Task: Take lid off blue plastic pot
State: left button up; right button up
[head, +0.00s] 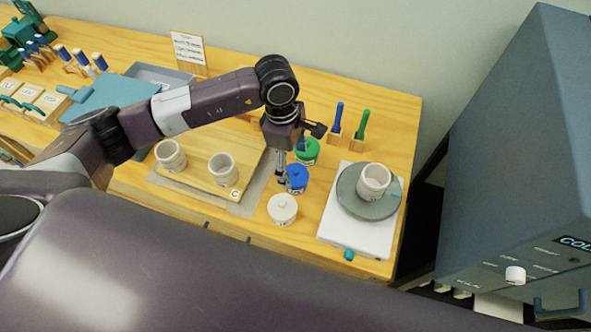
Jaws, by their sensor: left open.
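The blue plastic pot (298,180) stands on the wooden table, between a green pot (308,151) behind it and a white pot (282,209) in front. Its top looks blue, and part of it is hidden by my gripper. My left gripper (291,175) points down at the blue pot, with its fingers over or beside the pot's left side. It is open, and I cannot tell whether it touches the pot. My right gripper is not in view.
A wooden board (212,183) with two pale cups is left of the pots. A grey turntable (352,207) with a cup stands on a white mat (335,236) at right. Blue and green upright tools stand behind. A large grey machine (515,170) stands beyond the table's right edge.

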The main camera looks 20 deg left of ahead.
aim_at(295, 170)
pick_arm(q)
jog(key=shift+d+f+p, duration=0.2)
jog(key=shift+f+p, duration=0.15)
jog(key=shift+f, duration=1.35)
jog(key=c, duration=0.8)
jog(key=shift+c, duration=0.6)
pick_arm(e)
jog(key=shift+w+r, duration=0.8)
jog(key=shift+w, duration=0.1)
